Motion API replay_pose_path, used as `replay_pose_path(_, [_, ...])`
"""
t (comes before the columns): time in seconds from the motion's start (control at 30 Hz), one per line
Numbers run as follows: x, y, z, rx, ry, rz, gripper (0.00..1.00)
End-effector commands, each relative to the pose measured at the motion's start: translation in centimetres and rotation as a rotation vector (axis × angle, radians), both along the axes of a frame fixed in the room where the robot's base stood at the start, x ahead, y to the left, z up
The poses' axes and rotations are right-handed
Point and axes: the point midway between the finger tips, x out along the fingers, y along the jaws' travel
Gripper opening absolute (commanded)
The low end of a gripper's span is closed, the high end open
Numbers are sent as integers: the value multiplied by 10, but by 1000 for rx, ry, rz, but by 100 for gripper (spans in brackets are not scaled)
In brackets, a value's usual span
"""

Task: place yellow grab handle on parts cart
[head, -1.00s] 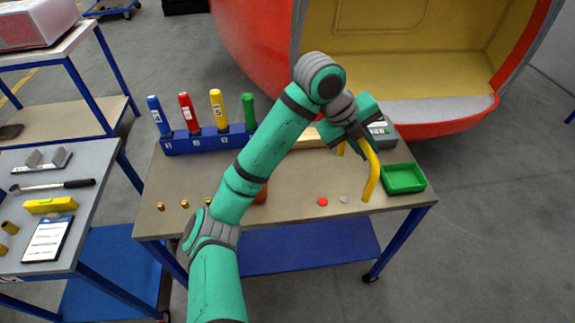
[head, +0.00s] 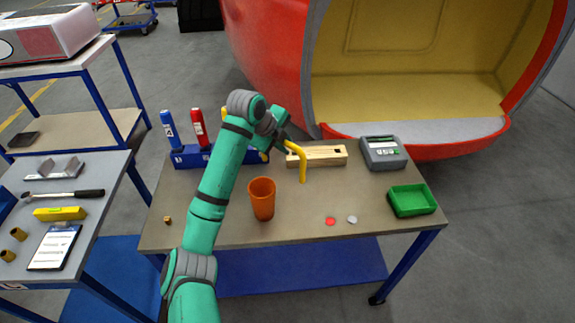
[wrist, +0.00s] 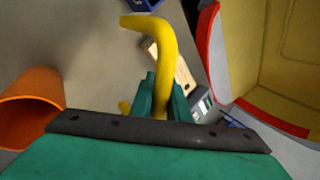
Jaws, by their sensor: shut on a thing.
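The yellow grab handle (head: 302,162) is a bent yellow bar. My gripper (head: 282,138) is shut on it and holds it above the back middle of the wheeled cart (head: 230,228) with a brown top and blue legs. In the wrist view the handle (wrist: 165,60) stands out beyond the dark green fingers of my gripper (wrist: 160,95). Its bent end points to the left. Another wheeled cart (head: 105,180), with a grey top and tools, stands at the left. I cannot tell which of the two is the parts cart.
An orange cup (head: 262,200), a wooden block (head: 335,154), a grey device (head: 383,153) and a green tray (head: 411,201) stand on the brown top. A red disc (head: 330,221) and a silver disc (head: 352,219) lie near its front. A red nosecone (head: 275,50) stands behind.

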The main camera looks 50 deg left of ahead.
Motion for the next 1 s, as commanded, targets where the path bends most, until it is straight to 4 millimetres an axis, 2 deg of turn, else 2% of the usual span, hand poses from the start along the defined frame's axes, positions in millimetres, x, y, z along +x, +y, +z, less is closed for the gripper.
replay_pose_path(0.1, [0,-1,-20,-1,0,-2,0])
replay_pose_path(0.27, [0,0,-32,1,-2,-1,0])
replay_pose_path(0.5, [0,-1,-61,0,-1,-2,0])
replay_pose_path(0.9, [1,-1,-67,0,-2,-2,0])
replay_pose_path(0.93, [1,-1,-67,0,-1,-2,22])
replay_pose_path(1.0, [1,-1,-67,0,-1,-2,34])
